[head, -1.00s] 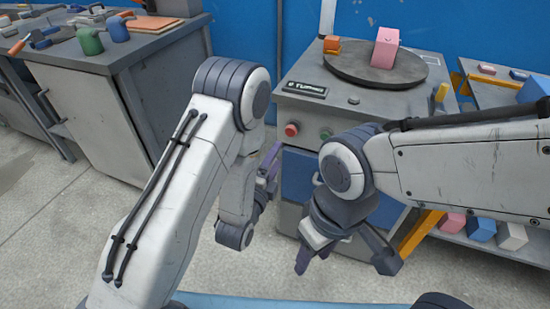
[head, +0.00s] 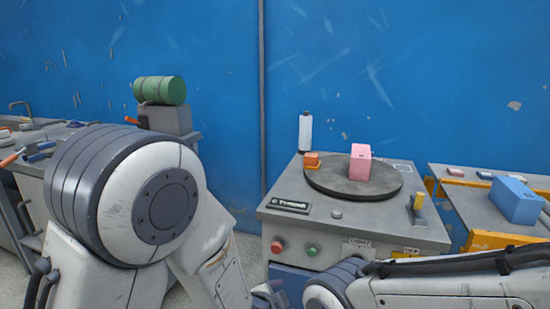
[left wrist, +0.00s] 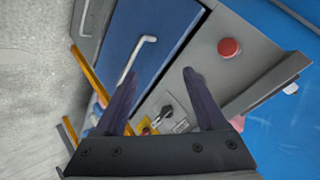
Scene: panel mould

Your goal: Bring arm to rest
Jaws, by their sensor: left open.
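In the left wrist view my left gripper (left wrist: 159,75) is open, its two dark fingers apart with nothing between them. Beyond the fingers are the front of the grey machine (left wrist: 212,60), its blue door (left wrist: 148,25) with a pale handle, and a red button (left wrist: 229,48). In the head view my left arm's large joint fills the lower left, and its gripper is mostly hidden or below the frame. My right arm comes in from the lower right; its gripper is out of the picture.
A pink block (head: 360,163) and an orange block (head: 311,159) stand on the dark round plate (head: 330,190) of the machine (head: 350,230). A blue block (head: 516,200) lies on the right bench (head: 475,210). A green cylinder (head: 160,90) sits at the back left.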

